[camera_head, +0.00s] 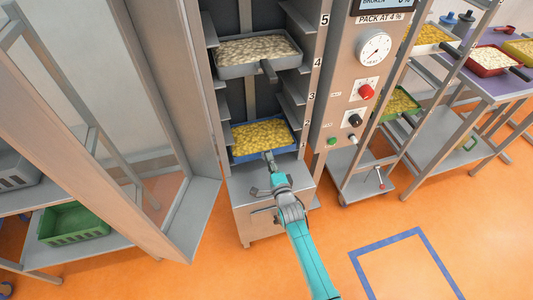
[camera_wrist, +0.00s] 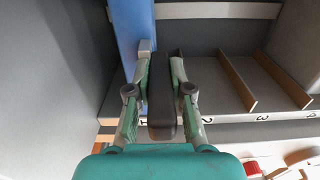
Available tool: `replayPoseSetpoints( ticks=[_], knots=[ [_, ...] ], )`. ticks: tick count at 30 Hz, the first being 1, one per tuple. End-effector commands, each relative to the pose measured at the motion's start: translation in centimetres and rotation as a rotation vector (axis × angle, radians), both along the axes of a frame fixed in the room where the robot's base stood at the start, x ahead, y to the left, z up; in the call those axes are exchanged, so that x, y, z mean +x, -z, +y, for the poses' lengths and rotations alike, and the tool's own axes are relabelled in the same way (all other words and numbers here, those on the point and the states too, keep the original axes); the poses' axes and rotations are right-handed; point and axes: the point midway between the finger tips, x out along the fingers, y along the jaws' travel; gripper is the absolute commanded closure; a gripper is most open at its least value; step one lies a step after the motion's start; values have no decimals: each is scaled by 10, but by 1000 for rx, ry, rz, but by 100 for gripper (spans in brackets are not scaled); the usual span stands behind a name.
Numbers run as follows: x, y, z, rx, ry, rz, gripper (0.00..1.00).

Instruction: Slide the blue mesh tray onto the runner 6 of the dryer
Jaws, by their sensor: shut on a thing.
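The blue mesh tray (camera_head: 237,155) sits low inside the open dryer (camera_head: 213,185), filled with yellow pieces. It lies near the runner marked 2 or just below; I cannot tell which runner bears it. Its blue side (camera_wrist: 132,30) also shows in the wrist view. My gripper (camera_head: 270,160) is at the tray's front, shut on its dark handle (camera_wrist: 161,105). The numbers 2 to 5 show on the dryer's right front edge. Runner 6 is out of the head view, above the top edge.
A grey tray (camera_head: 240,71) of pale pieces stands above, near number 4, its dark handle jutting out. The open dryer door (camera_head: 120,110) is at left. A control panel (camera_head: 350,100) with dial and knobs is at right, beside a rack (camera_head: 370,165) with trays.

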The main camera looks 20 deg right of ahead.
Motion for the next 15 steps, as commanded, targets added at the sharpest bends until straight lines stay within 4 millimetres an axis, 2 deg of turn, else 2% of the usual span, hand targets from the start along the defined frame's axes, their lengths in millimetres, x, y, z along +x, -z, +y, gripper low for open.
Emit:
replayPoseSetpoints(
  ticks=[5, 15],
  knots=[
    [-4, -2, 0, 0, 0, -4, 100],
    [-37, -1, 0, 0, 0, -4, 100]
  ],
)
